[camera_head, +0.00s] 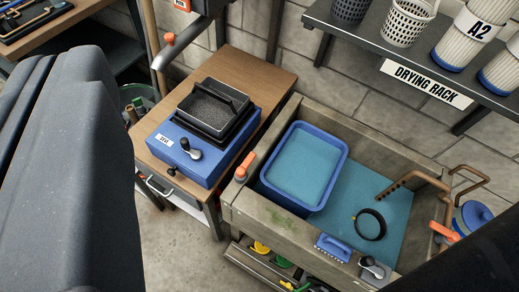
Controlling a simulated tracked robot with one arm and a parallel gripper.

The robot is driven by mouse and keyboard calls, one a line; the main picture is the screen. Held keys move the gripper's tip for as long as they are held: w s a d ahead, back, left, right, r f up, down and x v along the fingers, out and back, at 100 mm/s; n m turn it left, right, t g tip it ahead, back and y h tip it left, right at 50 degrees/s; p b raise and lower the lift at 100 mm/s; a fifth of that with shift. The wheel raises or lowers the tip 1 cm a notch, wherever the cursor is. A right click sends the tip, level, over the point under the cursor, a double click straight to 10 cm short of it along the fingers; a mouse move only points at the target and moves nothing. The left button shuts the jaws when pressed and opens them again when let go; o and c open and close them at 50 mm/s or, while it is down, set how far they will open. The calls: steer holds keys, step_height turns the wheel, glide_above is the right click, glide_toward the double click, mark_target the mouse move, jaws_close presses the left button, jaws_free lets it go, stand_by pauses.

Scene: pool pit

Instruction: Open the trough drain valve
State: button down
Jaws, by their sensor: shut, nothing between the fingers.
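The trough (272,215) is a grey-brown stone basin at the right of the head view, with teal water in it. An orange-handled lever (244,166) stands on its left rim. A second orange handle (444,231) is at its right end, beside a copper pipe. A grey lever knob (374,267) sits on a light plate at the front rim. I cannot tell which of these is the drain valve. Large dark grey parts of mine fill the left edge; no fingertips show, and I cannot make out my gripper.
A blue tray (304,166) and a black ring (370,224) are in the trough. A blue-handled brush (332,247) lies on the front rim. A blue machine (205,135) stands on a wooden bench to the left. The drying rack shelf (390,55) overhangs the back. Bare floor shows at lower left.

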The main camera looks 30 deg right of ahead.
steer(key=shift+a, duration=0.1)
steer(key=shift+w, duration=0.1)
steer(key=w+d+f+m+g+y, duration=0.1)
steer(key=w+d+f+g, duration=0.1)
steer(key=w+d+f, duration=0.35)
steer(key=w+d+f+m+g+y+b, duration=0.1)
steer(key=w+d+f+m, duration=0.15)
steer(key=f, duration=0.55)
steer(key=w+d+f+m+g+y, duration=0.1)
steer(key=w+d+f+g, duration=0.15)
steer(key=w+f, duration=0.35)
steer(key=d+f+m+y, duration=0.1)
steer(key=d+f+m, duration=0.1)
steer(key=d+f, duration=0.3)
steer(key=d+f+m+g+y, duration=0.1)
steer(key=d+f, duration=0.5)
steer(key=f, duration=0.7)
steer(key=s+d+f+m+g, duration=0.1)
steer(key=d+f+m, duration=0.2)
steer(key=f, duration=0.6)
steer(key=shift+d+f+y+b, duration=0.4)
steer(key=shift+d, duration=0.75)
